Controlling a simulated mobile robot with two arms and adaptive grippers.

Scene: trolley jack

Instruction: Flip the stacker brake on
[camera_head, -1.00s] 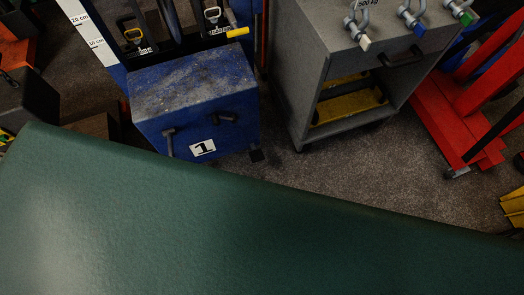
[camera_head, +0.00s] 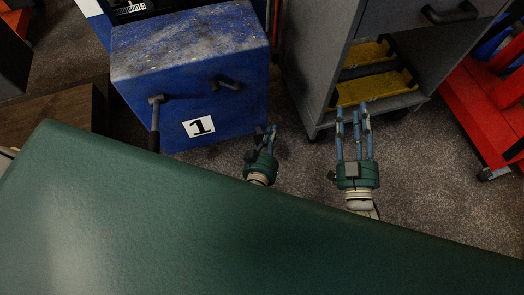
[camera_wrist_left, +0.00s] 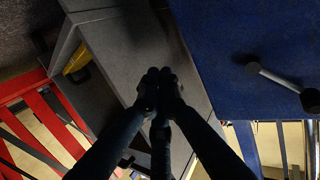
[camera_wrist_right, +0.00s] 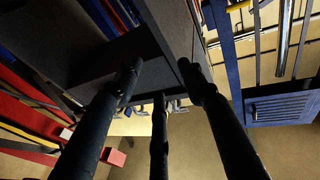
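The blue stacker (camera_head: 185,45), with a white label marked 1 (camera_head: 199,127), stands at the upper left in the head view. A lever with a black grip (camera_head: 154,125) hangs on its front, and a short dark handle (camera_head: 228,83) sits to the right. Which of them is the brake I cannot tell. My left gripper (camera_head: 268,133) is beside the stacker's lower right, apart from both levers; its fingertips meet in the left wrist view (camera_wrist_left: 160,80), with nothing between them. A lever also shows there (camera_wrist_left: 280,79). My right gripper (camera_head: 353,110) is open and empty before the grey cabinet.
The grey cabinet (camera_head: 318,70) with yellow items (camera_head: 370,92) on its lower shelf stands right of the stacker. A red frame (camera_head: 470,105) is at the far right. A brown box (camera_head: 55,118) is at the left. Carpet floor (camera_head: 430,165) is free before the cabinet.

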